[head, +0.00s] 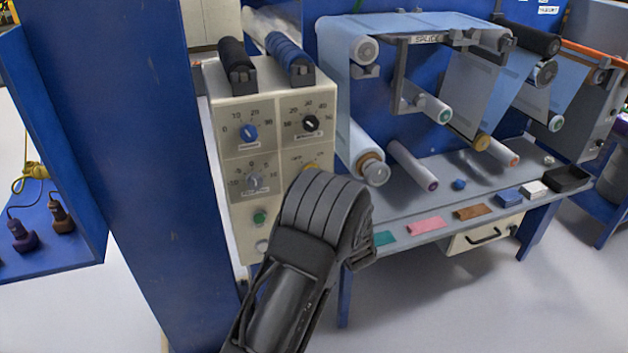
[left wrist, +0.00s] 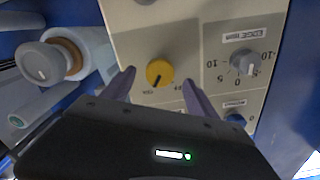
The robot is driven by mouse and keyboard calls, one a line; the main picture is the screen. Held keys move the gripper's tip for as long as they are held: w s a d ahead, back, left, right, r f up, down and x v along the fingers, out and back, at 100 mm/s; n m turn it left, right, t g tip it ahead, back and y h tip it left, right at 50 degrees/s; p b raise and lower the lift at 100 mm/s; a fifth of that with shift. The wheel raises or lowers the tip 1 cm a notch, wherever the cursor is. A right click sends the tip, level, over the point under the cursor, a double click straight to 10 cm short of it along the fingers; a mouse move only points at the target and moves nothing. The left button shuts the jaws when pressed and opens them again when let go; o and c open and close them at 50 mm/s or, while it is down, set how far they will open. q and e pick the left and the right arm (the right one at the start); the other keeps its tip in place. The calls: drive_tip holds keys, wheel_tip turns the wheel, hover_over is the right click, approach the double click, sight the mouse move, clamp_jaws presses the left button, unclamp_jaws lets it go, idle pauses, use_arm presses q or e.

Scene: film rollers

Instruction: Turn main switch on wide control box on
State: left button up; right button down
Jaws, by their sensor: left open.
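The cream control box (head: 288,120) stands beside a blue post in the head view. Its front bears a blue knob (head: 249,132), a black knob (head: 310,123), a grey knob (head: 254,181) and a yellow knob (head: 309,167), mostly hidden by my left gripper (head: 325,205). In the left wrist view the yellow knob (left wrist: 159,73) sits between the two spread purple-grey fingertips of my left gripper (left wrist: 158,80), with gaps to both sides. My right gripper is not in view.
Below the grey knob are a green button (head: 260,217) and a pale button (head: 263,246). The blue post (head: 150,150) stands close on the left. Film rollers (head: 372,168) and a grey shelf (head: 460,195) with coloured pads lie to the right.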

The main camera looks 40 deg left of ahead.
use_arm(q)
drive_tip(key=v, duration=0.4)
idle(0.5)
drive_tip(key=w+d+f+m+t+h, duration=0.1)
drive_tip(key=w+d+f+h, duration=0.1)
drive_tip(key=d+f+h, duration=0.55)
drive_tip(key=s+d+f+m+g+h, duration=0.1)
drive_tip(key=s+d+f+g+h, duration=0.2)
drive_tip(key=d+f, duration=0.45)
drive_tip(key=s+d+f+m+h, duration=0.1)
drive_tip(key=s+d+f+h, duration=0.1)
drive_tip(key=s+d+f, duration=0.55)
drive_tip(key=s+d+f+g+h, duration=0.2)
drive_tip(key=s+d+f, duration=0.1)
drive_tip(key=s, duration=0.5)
drive_tip(key=s+d+f+m+g+h, duration=0.1)
drive_tip(key=s+d+f+g+h, duration=0.1)
drive_tip(key=s+d, duration=0.3)
drive_tip(key=s+d+f+g+h, duration=0.2)
drive_tip(key=s+d+f+g, duration=0.1)
drive_tip(key=s, duration=0.8)
drive_tip(key=shift+d+f+m+g+p, duration=0.35)
drive_tip(key=shift+d+f, duration=0.4)
drive_tip(key=shift+d, duration=0.35)
